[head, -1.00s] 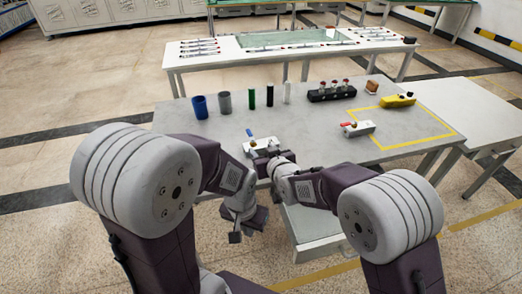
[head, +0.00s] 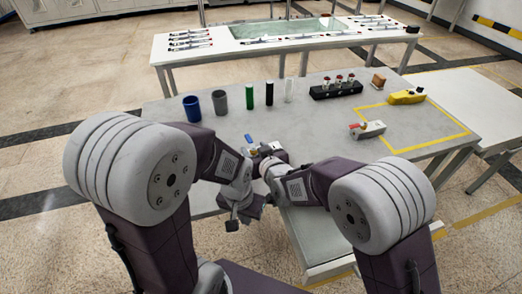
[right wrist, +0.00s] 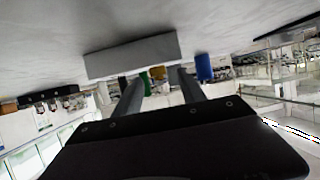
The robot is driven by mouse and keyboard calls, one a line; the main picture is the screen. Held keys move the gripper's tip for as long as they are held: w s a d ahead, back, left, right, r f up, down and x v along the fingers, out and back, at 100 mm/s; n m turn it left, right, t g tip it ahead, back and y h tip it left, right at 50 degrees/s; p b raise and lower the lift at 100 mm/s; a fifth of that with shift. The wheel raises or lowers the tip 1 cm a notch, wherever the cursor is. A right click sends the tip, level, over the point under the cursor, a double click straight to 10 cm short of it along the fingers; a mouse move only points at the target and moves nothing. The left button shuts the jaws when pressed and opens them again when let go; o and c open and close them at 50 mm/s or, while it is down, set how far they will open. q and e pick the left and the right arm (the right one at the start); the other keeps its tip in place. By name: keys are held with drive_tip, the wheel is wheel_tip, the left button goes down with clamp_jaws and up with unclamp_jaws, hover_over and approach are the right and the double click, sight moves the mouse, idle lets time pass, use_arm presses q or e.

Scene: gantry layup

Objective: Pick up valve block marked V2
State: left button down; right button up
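A pale valve block with a blue handle (head: 249,139) lies on the grey table, largely hidden behind my right gripper (head: 268,152). In the right wrist view, a long grey block (right wrist: 132,56) lies just beyond the tips of my right gripper (right wrist: 156,75), whose fingers are apart with nothing between them. No V2 mark is readable on either block. My left gripper (head: 243,217) hangs low in front of the table, fingers apart and empty.
A blue cup (head: 192,108), a grey cup (head: 220,102), green, black and white cylinders and a black rack (head: 335,90) line the table's back. A yellow object (head: 407,97) lies at the right. The table's centre is clear.

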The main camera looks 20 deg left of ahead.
drive_tip(key=shift+s+d+r, duration=0.2)
drive_tip(key=shift+s+r, duration=0.05)
drive_tip(key=c, duration=0.5)
drive_tip(key=shift+w+a+f, duration=0.1)
drive_tip(key=c, duration=0.5)
drive_tip(key=shift+w+a+f, duration=0.1)
drive_tip(key=shift+w+f, duration=0.05)
drive_tip(key=shift+f, duration=0.05)
